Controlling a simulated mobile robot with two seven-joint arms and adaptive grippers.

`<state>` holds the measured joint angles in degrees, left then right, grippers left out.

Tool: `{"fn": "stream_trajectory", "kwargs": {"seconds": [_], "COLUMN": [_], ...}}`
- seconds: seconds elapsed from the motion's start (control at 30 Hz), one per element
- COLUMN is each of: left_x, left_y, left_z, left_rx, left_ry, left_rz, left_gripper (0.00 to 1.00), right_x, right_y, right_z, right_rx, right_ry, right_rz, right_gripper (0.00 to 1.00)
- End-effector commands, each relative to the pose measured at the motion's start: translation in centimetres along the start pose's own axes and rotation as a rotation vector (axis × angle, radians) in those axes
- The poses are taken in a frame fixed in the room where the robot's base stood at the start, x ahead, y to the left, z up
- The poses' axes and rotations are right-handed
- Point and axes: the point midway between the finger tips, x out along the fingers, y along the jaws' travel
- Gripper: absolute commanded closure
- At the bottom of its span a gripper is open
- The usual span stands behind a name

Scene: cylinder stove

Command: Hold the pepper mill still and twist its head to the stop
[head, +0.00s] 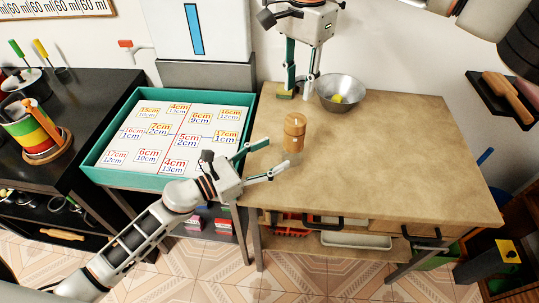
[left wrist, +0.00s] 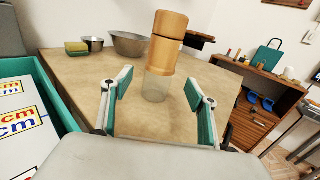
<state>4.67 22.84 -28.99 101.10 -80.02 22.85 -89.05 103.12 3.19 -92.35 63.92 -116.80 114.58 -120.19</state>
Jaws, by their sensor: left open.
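The pepper mill (head: 294,127) stands upright on the wooden table. It has a wooden head and collar over a clear lower body, and also shows in the left wrist view (left wrist: 163,55). My left gripper (head: 276,156) is open and empty, just left of and in front of the mill. In the left wrist view its two fingers (left wrist: 158,96) are spread, with the mill beyond and between them, apart from both. My right gripper (head: 301,88) is open and empty, pointing down at the back of the table, behind the mill.
A metal bowl (head: 341,97) with something yellow inside stands behind the mill to the right. A green and yellow sponge (left wrist: 77,48) and a smaller bowl (left wrist: 93,43) are at the back. A teal-rimmed tray (head: 251,108) lies left. The table's right side (head: 410,150) is clear.

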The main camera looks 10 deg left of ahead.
Motion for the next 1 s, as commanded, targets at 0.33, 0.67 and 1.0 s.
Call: {"fn": "stream_trajectory", "kwargs": {"seconds": [0.33,0.67,1.0], "left_x": [4.3,7.5,7.7], "left_y": [-0.1,-0.1,-0.1], "left_z": [0.0,-0.1,-0.1], "left_rx": [0.013,0.011,0.011], "left_ry": [0.002,0.003,0.004], "left_rz": [-0.005,-0.004,-0.004], "left_gripper": [0.41,0.41,0.46], "right_x": [0.0,0.0,0.0], "right_y": [0.0,0.0,0.0], "right_z": [0.0,0.0,0.0], "right_rx": [0.0,0.0,0.0], "right_ry": [0.0,0.0,0.0], "right_rz": [0.0,0.0,0.0], "right_gripper": [0.72,0.72,0.72]}}
